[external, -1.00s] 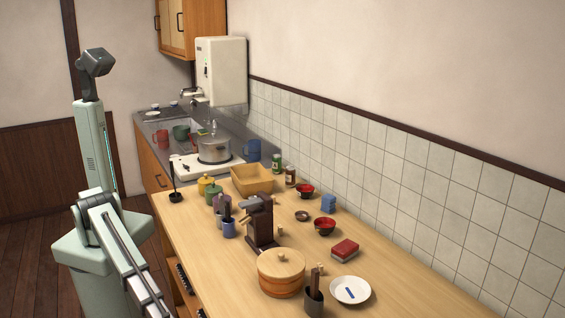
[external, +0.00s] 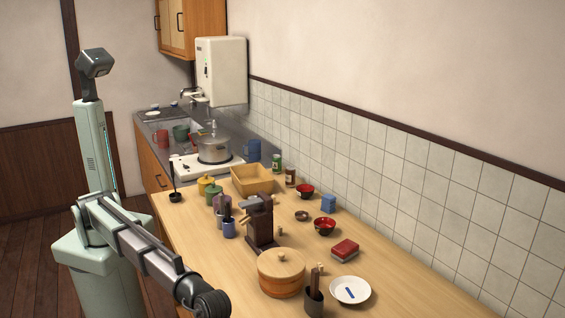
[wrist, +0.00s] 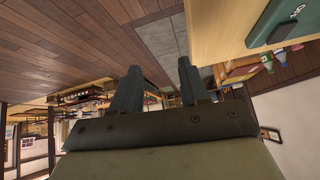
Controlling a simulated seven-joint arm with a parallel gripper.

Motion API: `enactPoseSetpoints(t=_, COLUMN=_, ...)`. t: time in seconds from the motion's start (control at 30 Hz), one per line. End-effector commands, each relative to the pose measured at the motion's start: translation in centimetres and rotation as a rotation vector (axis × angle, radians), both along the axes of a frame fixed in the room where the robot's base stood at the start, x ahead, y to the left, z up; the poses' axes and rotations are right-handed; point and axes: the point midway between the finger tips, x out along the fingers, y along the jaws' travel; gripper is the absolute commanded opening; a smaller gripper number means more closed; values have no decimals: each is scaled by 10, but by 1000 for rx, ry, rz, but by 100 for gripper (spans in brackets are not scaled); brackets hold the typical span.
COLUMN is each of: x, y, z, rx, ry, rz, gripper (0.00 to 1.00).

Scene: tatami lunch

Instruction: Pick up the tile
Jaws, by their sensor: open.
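No item can be made out for certain as the tile. In the external view my gripper is out of the frame; only my arm shows, at the table's near left edge.
Near the plate stand a lidded wooden tub (external: 280,274), a dark cup with utensils (external: 314,301) and a red box (external: 344,250). A dark brown stand (external: 260,225) rises mid-table. Grid-tiled wall (external: 410,185) runs behind. The table's right front is clear.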

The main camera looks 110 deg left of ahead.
Motion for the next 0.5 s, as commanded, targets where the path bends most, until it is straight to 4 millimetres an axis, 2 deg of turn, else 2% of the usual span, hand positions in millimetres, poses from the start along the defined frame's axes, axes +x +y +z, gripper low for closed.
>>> enactPoseSetpoints(t=0.03, x=10, y=-4, z=26, rx=-20, ry=-17, rz=-2, gripper=45)
enactPoseSetpoints(t=0.17, x=24, y=-4, z=77, rx=-58, ry=-49, rz=-4, gripper=45)
enactPoseSetpoints(t=0.27, x=39, y=10, z=114, rx=-80, ry=-70, rz=1, gripper=45)
enactPoseSetpoints(t=0.33, x=53, y=33, z=139, rx=-93, ry=-80, rz=15, gripper=45)
enactPoseSetpoints(t=0.5, x=76, y=108, z=162, rx=-78, ry=-78, rz=45, gripper=45)
